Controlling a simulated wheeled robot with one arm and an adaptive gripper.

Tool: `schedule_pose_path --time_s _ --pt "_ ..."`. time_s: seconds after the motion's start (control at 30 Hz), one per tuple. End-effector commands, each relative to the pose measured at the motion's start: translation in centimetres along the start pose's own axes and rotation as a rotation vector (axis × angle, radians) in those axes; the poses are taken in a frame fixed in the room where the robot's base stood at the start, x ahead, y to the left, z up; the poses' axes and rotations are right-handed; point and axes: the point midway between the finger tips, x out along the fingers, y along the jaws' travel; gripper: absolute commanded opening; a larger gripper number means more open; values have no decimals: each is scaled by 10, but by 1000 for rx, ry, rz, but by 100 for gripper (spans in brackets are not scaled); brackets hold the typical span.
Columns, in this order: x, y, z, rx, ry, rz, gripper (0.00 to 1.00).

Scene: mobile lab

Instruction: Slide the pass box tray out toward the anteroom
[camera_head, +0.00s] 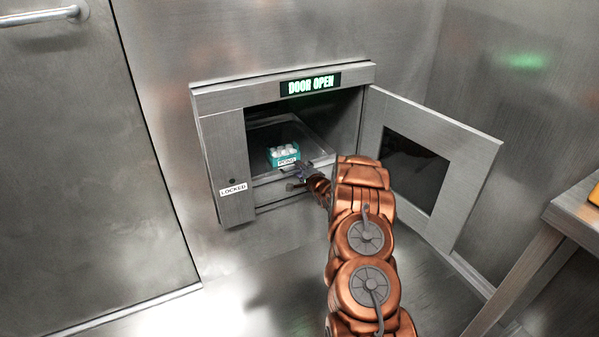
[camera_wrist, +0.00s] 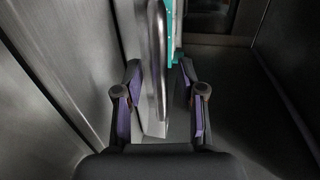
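The pass box tray (camera_head: 316,150) is a shiny metal tray inside the open pass box. A teal rack (camera_head: 284,157) with several white-topped items sits on it near its front edge. My gripper (camera_head: 298,177) is at the front of the tray, in the box opening. In the wrist view my gripper (camera_wrist: 160,98) has its two purple-padded fingers apart. A grey metal bar (camera_wrist: 156,65), apparently the tray's front handle or rim, stands between them. A gap shows between the bar and the right finger. Part of the teal rack (camera_wrist: 168,35) shows beyond the bar.
The pass box door (camera_head: 465,155) is swung open to the right. A lit sign (camera_head: 311,85) above the opening reads DOOR OPEN. A LOCKED label (camera_head: 233,189) is on the left frame. A table (camera_head: 575,210) stands at the right. The floor in front is clear.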

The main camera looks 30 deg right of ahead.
Motion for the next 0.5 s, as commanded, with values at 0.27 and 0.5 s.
schedule_pose_path --time_s 0.27,0.5 --pt "0 0 0 1 0 0 36" --pt "0 0 0 1 0 0 11"
